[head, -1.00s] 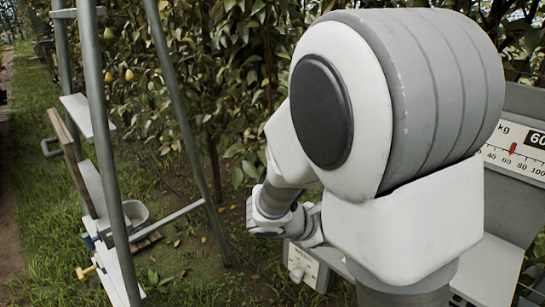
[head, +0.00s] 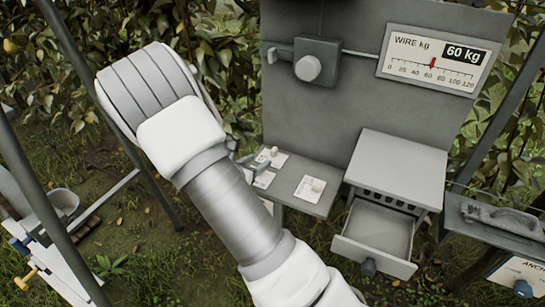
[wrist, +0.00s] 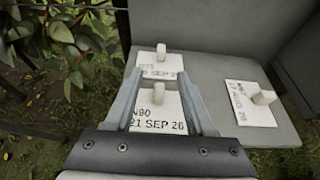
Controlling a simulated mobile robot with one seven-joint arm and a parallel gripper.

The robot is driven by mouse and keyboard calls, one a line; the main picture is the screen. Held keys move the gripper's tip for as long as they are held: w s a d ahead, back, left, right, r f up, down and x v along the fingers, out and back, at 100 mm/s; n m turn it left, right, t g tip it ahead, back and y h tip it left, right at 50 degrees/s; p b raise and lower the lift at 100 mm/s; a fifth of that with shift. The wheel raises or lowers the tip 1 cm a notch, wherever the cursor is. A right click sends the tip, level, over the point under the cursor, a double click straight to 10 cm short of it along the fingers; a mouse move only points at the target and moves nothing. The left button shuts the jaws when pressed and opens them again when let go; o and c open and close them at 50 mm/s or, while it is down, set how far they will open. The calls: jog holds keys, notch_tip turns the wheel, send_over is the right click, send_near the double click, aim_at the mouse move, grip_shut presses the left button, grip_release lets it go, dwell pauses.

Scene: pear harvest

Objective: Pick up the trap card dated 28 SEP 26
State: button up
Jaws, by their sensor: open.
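Three white trap cards, each with a cream peg, lie on a grey shelf. In the wrist view the near card (wrist: 150,122) reads 21 SEP 26, with its lower part hidden by my gripper's base. The head view shows the right card (head: 311,187) and the far card (head: 271,156) too. My gripper (wrist: 160,78) is open and empty, its fingers either side of the near card's peg. The arm mostly hides it in the head view.
A grey cabinet (head: 400,165) with an open, empty drawer (head: 375,236) stands right of the cards. A back panel with a wire scale (head: 437,60) rises behind the shelf (head: 322,205). A ladder and foliage are at left; another bench is at right.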

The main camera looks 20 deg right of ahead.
aim_at(273, 151)
jog(key=x, duration=0.9)
jog(key=shift+d+r, duration=0.1)
jog(key=shift+r, duration=0.15)
jog(key=shift+c, duration=0.2)
grip_shut()
